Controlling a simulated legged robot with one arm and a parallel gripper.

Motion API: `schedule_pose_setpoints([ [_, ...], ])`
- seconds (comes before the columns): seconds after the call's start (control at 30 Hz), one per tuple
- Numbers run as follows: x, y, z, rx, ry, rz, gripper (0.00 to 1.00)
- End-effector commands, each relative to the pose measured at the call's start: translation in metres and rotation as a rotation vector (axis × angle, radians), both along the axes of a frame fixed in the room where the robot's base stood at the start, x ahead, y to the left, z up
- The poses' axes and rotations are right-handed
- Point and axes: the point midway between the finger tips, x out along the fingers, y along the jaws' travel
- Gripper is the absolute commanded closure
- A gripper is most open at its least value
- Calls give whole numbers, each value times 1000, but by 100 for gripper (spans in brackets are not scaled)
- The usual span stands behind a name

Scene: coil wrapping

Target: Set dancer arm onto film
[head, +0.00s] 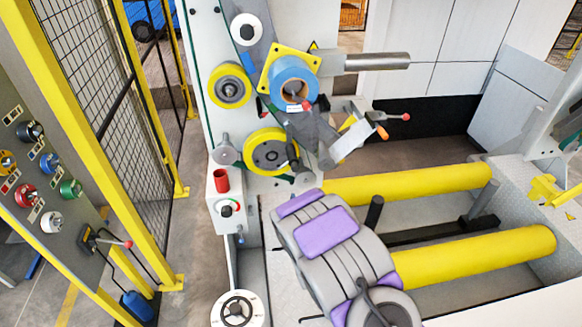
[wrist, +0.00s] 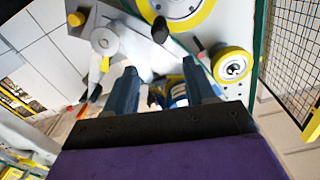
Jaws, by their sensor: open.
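The blue film roll (head: 291,78) with its brown core sits at a yellow square plate on the machine's upright panel. Part of it shows in the wrist view (wrist: 176,92), behind the gap between my fingers. A large yellow-rimmed roller (head: 268,151) is below it, and a smaller yellow roller (head: 230,86) is to its left. A black handle (head: 293,155) stands in front of the large roller; I cannot tell if it belongs to the dancer arm. My gripper (wrist: 162,84) is open, with nothing seen between its fingers. Its fingertips are not clear in the head view.
A red-tipped lever (head: 400,117) and an orange knob (head: 382,132) stick out right of the film roll. Two long yellow rollers (head: 480,256) lie at right. A control panel (head: 40,170) and yellow fence posts stand at left.

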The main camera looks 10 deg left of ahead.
Motion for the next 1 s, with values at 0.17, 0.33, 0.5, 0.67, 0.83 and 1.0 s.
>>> schedule_pose_setpoints([
  [0.17,9,2,0,4,-9,3,45],
  [0.33,31,9,1,5,-9,2,45],
  [0.5,54,16,0,5,-7,2,45],
  [0.67,75,22,-1,4,-5,1,45],
  [0.83,97,28,0,4,-6,1,45],
  [1.0,118,34,1,5,-8,0,45],
])
